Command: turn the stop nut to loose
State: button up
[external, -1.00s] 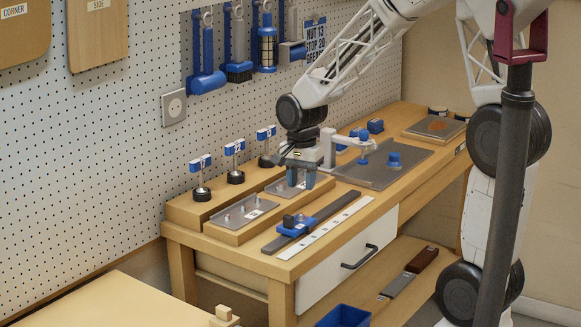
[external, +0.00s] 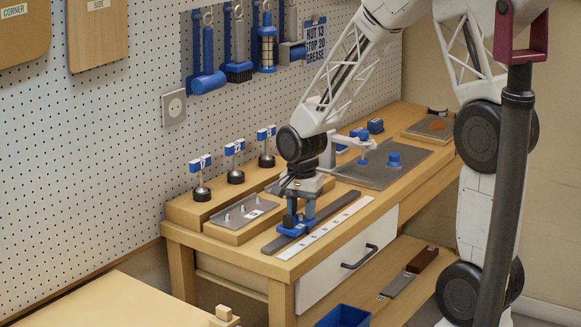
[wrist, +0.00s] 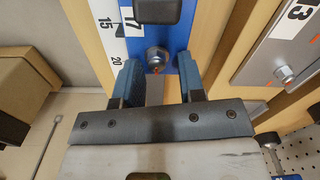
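The stop nut (wrist: 157,56) is a silver hex nut with a small red mark below it. It sits on the blue stop block (wrist: 182,18), beside a dark knob (wrist: 157,10), in the wrist view. My gripper (wrist: 159,72) is open, with one blue finger on each side of the nut. A gap shows between each finger and the nut, and I cannot tell the height difference. In the external view my gripper (external: 299,219) is over the stop on the dark rail (external: 335,207). My fingers largely hide the stop there, and the nut cannot be made out.
A white scale (external: 328,226) lies along the rail's front side. Behind is a metal tray (external: 242,212) with upright pins. A plate marked 13 with another nut (wrist: 283,74) is at right in the wrist view. Three knobs with blue tags (external: 235,148) stand at the back.

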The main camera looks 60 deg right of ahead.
grip_shut()
jog(key=shift+w, duration=0.1)
jog(key=shift+r+n, duration=0.1)
jog(key=shift+n, duration=0.3)
jog(key=n, duration=0.3)
jog(key=shift+w+a, duration=0.1)
jog(key=shift+w, duration=0.1)
jog(key=n, duration=0.5)
jog(key=shift+a, duration=0.1)
jog(key=n, duration=0.3)
jog(key=shift+a+n, duration=0.1)
jog(key=shift+n, duration=0.2)
jog(key=shift+s+a+n, duration=0.1)
jog(key=shift+s+n, duration=0.05)
jog(key=shift+n, duration=1.55)
